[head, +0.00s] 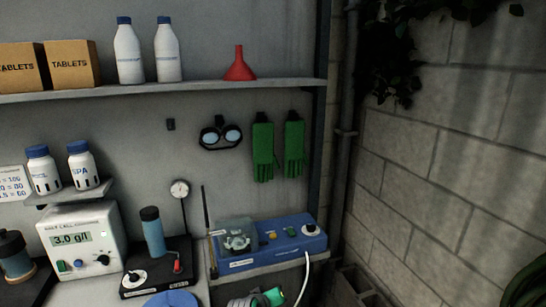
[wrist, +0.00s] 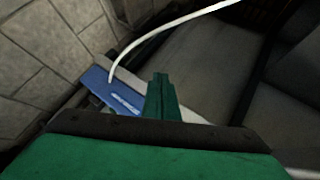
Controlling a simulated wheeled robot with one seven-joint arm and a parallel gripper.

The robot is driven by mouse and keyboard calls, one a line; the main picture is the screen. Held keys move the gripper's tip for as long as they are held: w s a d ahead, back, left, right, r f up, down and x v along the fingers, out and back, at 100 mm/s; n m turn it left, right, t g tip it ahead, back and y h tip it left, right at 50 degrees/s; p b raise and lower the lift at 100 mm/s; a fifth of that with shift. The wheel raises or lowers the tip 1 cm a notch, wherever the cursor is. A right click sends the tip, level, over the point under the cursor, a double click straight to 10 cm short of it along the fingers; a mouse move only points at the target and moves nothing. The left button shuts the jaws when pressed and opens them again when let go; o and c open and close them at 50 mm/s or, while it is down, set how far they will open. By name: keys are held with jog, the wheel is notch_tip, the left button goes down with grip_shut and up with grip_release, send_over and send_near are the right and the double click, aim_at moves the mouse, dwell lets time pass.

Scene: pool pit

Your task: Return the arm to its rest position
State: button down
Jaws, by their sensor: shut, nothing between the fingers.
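My gripper (wrist: 162,97) shows in the wrist view as a green body with two green fingers pressed together. It is shut and empty. In the head view a grey and green part of my arm shows at the bottom edge, in front of and below the blue device (head: 272,243); most of the arm is out of view. In the wrist view the blue device (wrist: 103,88) lies beyond the fingers, slightly left, and they overlap its near edge in the picture. I cannot tell the gap between them.
A white hose (head: 305,275) hangs from the blue device and arcs across the wrist view (wrist: 165,27). A white meter (head: 85,240) and a black-based unit (head: 157,270) stand left. Green gloves (head: 278,147) and goggles (head: 220,134) hang above. A block wall (head: 430,190) bounds the right.

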jog(key=s+f+t+y, duration=0.1)
jog(key=s+f+t, duration=0.1)
jog(key=s+f, duration=0.95)
jog(key=s+f+t+y, duration=0.1)
jog(key=s+f, duration=0.1)
jog(key=s, duration=0.6)
jog(key=s+f+y, duration=0.1)
jog(key=s+f, duration=0.2)
jog(key=s, duration=0.5)
jog(key=s+r+m+t, duration=0.1)
jog(key=s+r, duration=0.4)
jog(key=s, duration=0.4)
jog(key=s+r+m+t, duration=0.1)
jog(key=s+r, duration=0.3)
jog(key=s, duration=0.5)
jog(key=s+r+m+t, duration=0.1)
jog(key=s+r, duration=0.4)
jog(key=s, duration=0.4)
jog(key=shift+a+r+m+y, duration=0.25)
jog(key=shift+r+m+y, duration=0.05)
jog(key=shift+y, duration=0.1)
